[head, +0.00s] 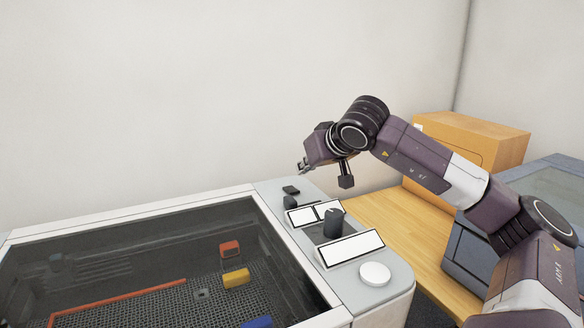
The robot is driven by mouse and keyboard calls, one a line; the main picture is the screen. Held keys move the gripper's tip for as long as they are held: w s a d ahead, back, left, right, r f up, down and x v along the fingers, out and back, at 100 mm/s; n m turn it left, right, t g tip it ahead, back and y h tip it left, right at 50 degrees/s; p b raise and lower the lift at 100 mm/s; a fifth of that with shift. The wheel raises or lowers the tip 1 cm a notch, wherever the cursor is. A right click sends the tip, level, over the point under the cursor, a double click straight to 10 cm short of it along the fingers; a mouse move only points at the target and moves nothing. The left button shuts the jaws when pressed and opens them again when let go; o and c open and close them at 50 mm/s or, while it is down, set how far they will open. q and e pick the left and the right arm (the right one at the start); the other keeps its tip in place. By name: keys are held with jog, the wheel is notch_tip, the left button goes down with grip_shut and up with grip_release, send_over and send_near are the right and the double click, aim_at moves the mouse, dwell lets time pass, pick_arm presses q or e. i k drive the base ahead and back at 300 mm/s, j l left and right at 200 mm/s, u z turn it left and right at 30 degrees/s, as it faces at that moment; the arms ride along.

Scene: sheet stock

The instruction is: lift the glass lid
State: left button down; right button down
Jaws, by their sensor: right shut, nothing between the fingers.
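The glass lid (120,240) is a dark see-through pane in a pale frame at the lower left of the head view. It lies closed over a machine bed. My right gripper (303,167) is raised above the machine's control panel, to the right of the lid and apart from it. It is shut and holds nothing. Its fingers are small in view and point left. My left gripper does not show.
Under the glass are a dark mesh bed with red, yellow and blue blocks. The grey control panel (395,272) carries a dark knob (333,223) and a white round button (375,274). A wooden table (385,215) with an orange box (470,140) stands behind, right.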

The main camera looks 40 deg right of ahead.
aim_at(338, 316)
jog(key=k+j, duration=0.25)
jog(key=k, duration=0.2)
jog(key=k+j, duration=0.2)
jog(key=k, duration=0.3)
jog(key=k+j, duration=0.25)
jog(key=k, duration=0.2)
